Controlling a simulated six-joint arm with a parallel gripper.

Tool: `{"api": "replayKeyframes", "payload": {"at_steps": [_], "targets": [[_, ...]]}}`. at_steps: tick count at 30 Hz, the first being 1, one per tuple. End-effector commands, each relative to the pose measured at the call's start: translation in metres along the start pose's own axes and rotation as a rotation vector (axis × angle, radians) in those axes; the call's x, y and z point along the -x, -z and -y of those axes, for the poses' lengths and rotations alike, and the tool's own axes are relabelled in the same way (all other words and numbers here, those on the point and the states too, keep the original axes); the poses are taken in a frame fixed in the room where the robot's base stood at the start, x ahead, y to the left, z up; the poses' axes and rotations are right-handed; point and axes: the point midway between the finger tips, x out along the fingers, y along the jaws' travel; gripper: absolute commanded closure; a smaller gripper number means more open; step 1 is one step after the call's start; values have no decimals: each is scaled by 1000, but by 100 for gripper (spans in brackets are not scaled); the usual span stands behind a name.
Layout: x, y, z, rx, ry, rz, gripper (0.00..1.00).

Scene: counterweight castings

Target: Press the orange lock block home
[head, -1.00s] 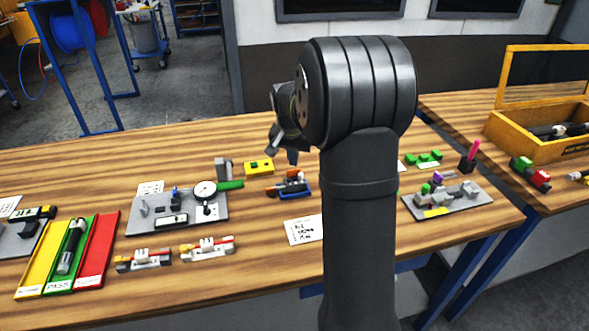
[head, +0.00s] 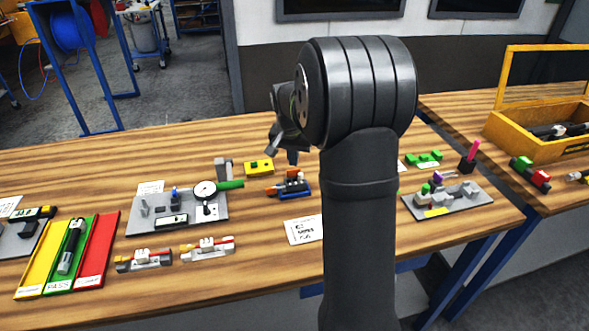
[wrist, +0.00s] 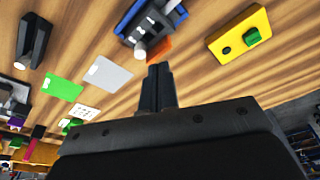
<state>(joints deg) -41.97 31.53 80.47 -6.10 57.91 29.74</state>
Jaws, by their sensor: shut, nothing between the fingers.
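The orange lock block (wrist: 160,48) shows in the wrist view as an orange patch beside the blue fixture (wrist: 128,17), partly hidden by my fingers. In the head view an orange piece (head: 275,191) lies at the left side of the blue fixture (head: 302,194), which carries dark and grey parts. My gripper (wrist: 157,68) is shut and empty, with its fingertips appearing just in front of the orange patch. In the head view my gripper (head: 282,153) hangs behind the fixture in the picture. I cannot tell whether the fingers touch the block or how far in it sits.
A grey plate with a dial gauge (head: 150,222) lies to the left. A white card (head: 303,229) lies in front.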

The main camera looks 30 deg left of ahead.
Motion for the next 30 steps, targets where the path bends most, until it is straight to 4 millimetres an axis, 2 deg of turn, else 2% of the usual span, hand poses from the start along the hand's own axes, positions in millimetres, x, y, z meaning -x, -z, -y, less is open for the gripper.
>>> {"api": "replayKeyframes", "payload": {"at_steps": [30], "targets": [[-19,-4,0,0,0,0,100]]}}
